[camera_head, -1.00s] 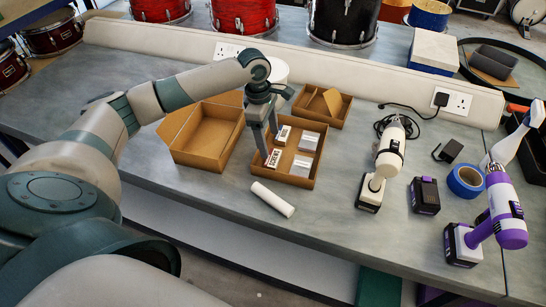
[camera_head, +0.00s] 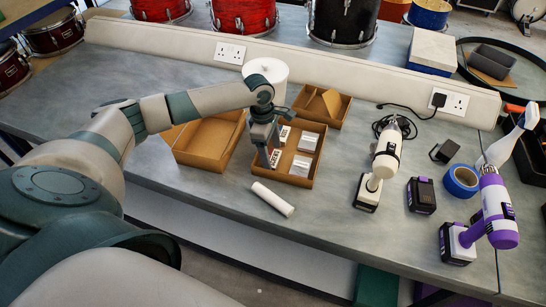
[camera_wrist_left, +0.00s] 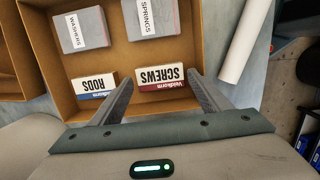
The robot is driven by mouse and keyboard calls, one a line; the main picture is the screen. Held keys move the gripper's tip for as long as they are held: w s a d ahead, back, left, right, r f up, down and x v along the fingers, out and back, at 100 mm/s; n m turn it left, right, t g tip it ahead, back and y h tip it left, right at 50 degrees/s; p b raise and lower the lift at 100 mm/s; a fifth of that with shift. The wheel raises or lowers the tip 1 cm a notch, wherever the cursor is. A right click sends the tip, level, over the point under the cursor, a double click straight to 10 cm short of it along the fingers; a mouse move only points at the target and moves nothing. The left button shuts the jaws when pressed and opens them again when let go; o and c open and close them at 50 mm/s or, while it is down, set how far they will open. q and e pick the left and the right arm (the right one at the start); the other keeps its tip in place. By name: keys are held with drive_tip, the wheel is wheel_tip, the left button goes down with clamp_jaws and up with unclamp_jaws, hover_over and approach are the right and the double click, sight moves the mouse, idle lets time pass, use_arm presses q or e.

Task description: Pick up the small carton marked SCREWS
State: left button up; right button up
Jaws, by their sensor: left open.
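My left gripper (camera_head: 265,156) is open, low over the left side of that box. In the left wrist view the fingers of my left gripper (camera_wrist_left: 162,92) point toward the SCREWS carton, one on each side. Its right finger looks very close to the carton; I cannot tell whether they touch. My right gripper is not in view.
An empty cardboard box (camera_head: 205,142) is to the left. A white roll (camera_head: 272,199) lies in front. Drills (camera_head: 382,158) stand right.

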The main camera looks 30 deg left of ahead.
use_arm(q)
drive_tip(key=shift+d+f, duration=0.15)
drive_tip(key=shift+f, duration=0.6)
drive_tip(key=c, duration=0.9)
drive_tip(key=shift+r, duration=0.15)
